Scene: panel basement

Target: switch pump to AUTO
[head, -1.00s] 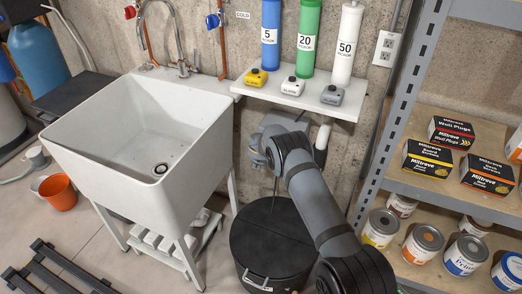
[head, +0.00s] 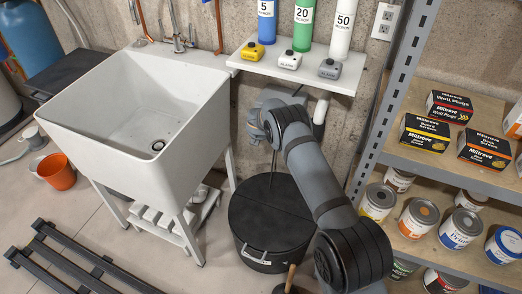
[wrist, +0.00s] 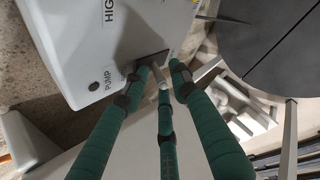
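A white control box (wrist: 120,40) fills the upper left of the wrist view. It bears the word "PUMP", a partly cut-off "HIGH" and a dark switch plate. A metal toggle lever (wrist: 157,70) sticks out from the plate towards me. My gripper (wrist: 160,78) has three green fingers around the lever, with gaps showing between their tips. Whether they press on the lever cannot be told.
A white sink (head: 140,115) stands left of my arm and a black lidded drum (head: 270,220) below it. Above is a white shelf (head: 340,82) with small alarm units and filter cylinders. A metal rack (head: 390,110) with boxes and paint cans stands close on the right.

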